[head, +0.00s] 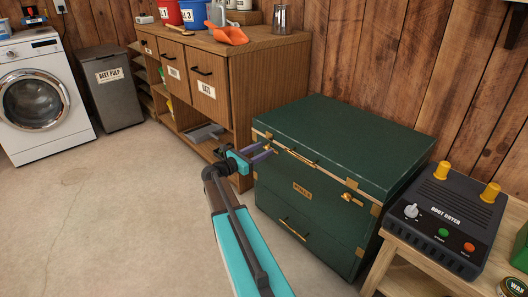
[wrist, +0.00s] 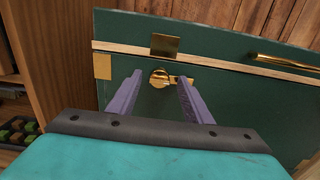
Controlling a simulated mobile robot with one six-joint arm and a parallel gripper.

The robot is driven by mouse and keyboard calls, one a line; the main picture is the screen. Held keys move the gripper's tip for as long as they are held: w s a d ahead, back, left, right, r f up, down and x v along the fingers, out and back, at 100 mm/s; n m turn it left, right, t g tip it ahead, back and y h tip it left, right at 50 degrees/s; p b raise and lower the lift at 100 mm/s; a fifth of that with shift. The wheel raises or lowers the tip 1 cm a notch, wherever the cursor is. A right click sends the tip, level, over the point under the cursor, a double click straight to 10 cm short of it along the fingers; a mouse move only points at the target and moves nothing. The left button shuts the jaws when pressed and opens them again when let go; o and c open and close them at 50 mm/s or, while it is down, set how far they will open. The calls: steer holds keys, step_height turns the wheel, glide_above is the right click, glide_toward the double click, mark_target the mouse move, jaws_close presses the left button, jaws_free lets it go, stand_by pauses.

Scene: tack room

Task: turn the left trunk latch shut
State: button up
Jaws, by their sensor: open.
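The green trunk (head: 300,190) stands against the plank wall in the head view, its lid down. A pale strip runs between lid and body in the wrist view. The left trunk latch (wrist: 159,79) is a round brass piece with an arm pointing right, below a brass plate (wrist: 165,45) on the lid. My gripper (head: 269,151) is at the trunk's upper left front. In the wrist view its purple fingers (wrist: 160,85) are apart, one on each side of the latch's round part; the right finger overlaps its arm. I cannot tell whether they touch it.
The right latch (head: 352,199) is on the same front, its arm roughly sideways. A brass handle (head: 300,160) lies between them. A wooden cabinet (head: 215,80) stands close on the left, a bench with a boot dryer (head: 445,215) on the right. The floor in front is clear.

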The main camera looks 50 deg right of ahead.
steer(key=shift+d, duration=0.4)
